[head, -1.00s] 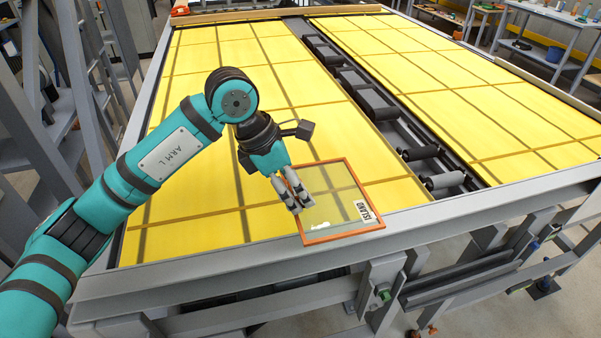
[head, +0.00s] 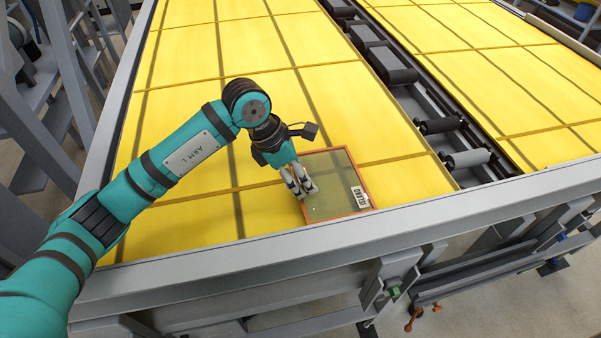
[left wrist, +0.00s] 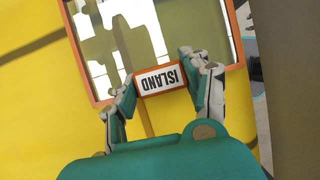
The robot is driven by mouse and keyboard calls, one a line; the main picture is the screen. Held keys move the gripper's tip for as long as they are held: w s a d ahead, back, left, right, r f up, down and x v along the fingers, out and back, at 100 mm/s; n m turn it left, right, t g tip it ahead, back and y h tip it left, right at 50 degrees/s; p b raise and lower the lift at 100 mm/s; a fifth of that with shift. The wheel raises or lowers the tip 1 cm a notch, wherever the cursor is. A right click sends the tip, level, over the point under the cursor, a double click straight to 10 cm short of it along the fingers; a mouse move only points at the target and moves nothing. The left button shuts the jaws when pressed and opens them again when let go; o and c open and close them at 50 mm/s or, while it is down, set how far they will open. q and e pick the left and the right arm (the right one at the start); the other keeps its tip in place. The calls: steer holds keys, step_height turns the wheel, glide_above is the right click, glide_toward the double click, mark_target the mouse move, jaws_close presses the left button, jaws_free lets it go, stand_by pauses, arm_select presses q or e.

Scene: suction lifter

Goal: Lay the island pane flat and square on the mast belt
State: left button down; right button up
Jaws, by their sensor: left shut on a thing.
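The island pane (head: 334,188) is a small glass sheet in an orange frame with a white ISLAND label. In the head view it is over the near edge of the left yellow surface (head: 215,130), beside the front rail. I cannot tell whether it touches the surface. My left gripper (head: 305,190) is shut at the pane's left edge. In the left wrist view the ISLAND label (left wrist: 160,79) shows between the fingers (left wrist: 158,85), with the pane's glass (left wrist: 150,35) beyond. No part is marked as the mast belt. My right gripper is out of view.
A grey rail (head: 250,262) runs along the near edge. A dark channel with rollers (head: 440,125) separates the left yellow surface from a right one (head: 480,60). Grey steps (head: 40,120) stand at the left. The left yellow surface beyond my arm is clear.

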arm_select(q)
steer(key=shift+s+r, duration=0.15)
steer(key=shift+w+a+b, duration=0.1)
steer(key=shift+w+b, duration=0.1)
steer(key=shift+b, duration=0.35)
steer(key=shift+w+a+b, duration=0.2)
steer(key=shift+w+b, duration=0.15)
steer(key=shift+w, duration=0.25)
steer(key=shift+w+a+b, duration=0.15)
steer(key=shift+w+b, duration=0.15)
steer(key=shift+w, duration=0.3)
steer(key=w+b, duration=0.1)
steer(key=w, duration=0.1)
steer(key=w+a, duration=0.1)
steer(key=w+b, duration=0.1)
steer(key=w, duration=0.1)
steer(key=shift+w+a+b, duration=0.3)
steer(key=shift+a, duration=0.1)
steer(key=shift+w+a+b, duration=0.25)
steer(key=shift+w+b, duration=0.05)
steer(key=shift+w, duration=0.5)
steer(key=shift+w+a+b, duration=0.25)
steer(key=shift+w, duration=0.5)
steer(key=shift+f, duration=0.9)
